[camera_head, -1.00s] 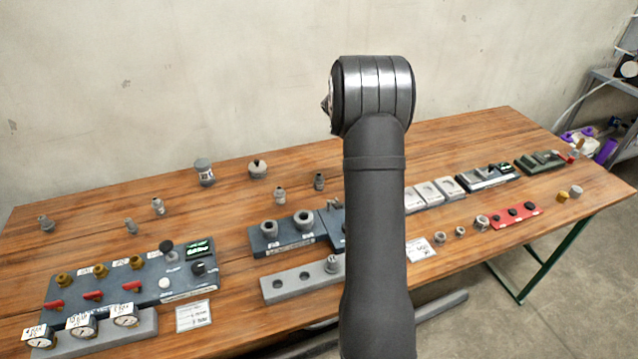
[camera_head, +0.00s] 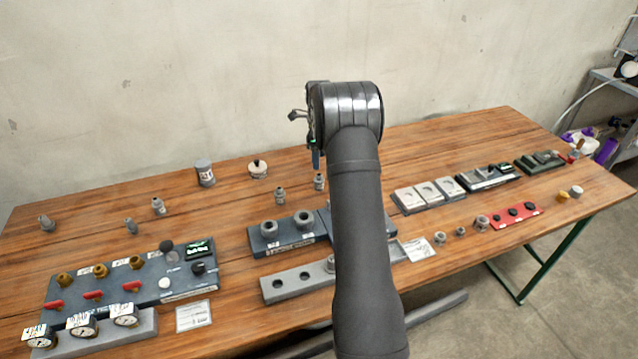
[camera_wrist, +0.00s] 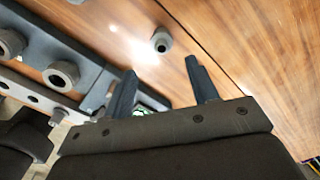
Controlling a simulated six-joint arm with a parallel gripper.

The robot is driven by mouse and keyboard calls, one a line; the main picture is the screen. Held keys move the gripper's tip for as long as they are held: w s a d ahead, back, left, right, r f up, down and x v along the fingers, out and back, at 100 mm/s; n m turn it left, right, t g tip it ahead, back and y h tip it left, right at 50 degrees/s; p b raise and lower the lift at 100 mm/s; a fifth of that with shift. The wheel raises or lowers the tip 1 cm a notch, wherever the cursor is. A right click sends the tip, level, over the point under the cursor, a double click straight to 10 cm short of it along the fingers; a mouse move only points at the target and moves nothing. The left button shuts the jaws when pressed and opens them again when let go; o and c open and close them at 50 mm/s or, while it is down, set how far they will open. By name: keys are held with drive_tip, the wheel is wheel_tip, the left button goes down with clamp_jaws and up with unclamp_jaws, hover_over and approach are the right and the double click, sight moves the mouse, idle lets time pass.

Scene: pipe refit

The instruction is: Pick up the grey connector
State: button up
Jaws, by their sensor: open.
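Several small grey connectors stand on the wooden table in the head view: two near the middle, one (camera_head: 280,195) and another (camera_head: 319,183) just below my gripper (camera_head: 315,158). Three more are at the left, one (camera_head: 158,206), one (camera_head: 131,226) and one (camera_head: 46,223). In the wrist view, one grey connector (camera_wrist: 161,41) stands upright on bare wood, beyond the fingertips and roughly between them. My gripper (camera_wrist: 157,65) has its two dark fingers apart with nothing between them. I cannot tell for sure which connector this is in the head view.
A dark block with two grey rings (camera_head: 266,246) and a grey rail with holes (camera_head: 290,291) lie in front of the connectors, partly behind my arm. A valve and gauge panel (camera_head: 145,283) is at the left.

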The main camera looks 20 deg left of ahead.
wheel_tip(320, 180, down, 11)
drive_tip(key=shift+w+d+r, duration=0.1)
idle(0.4)
drive_tip(key=shift+c, duration=0.4)
drive_tip(key=c, duration=0.9)
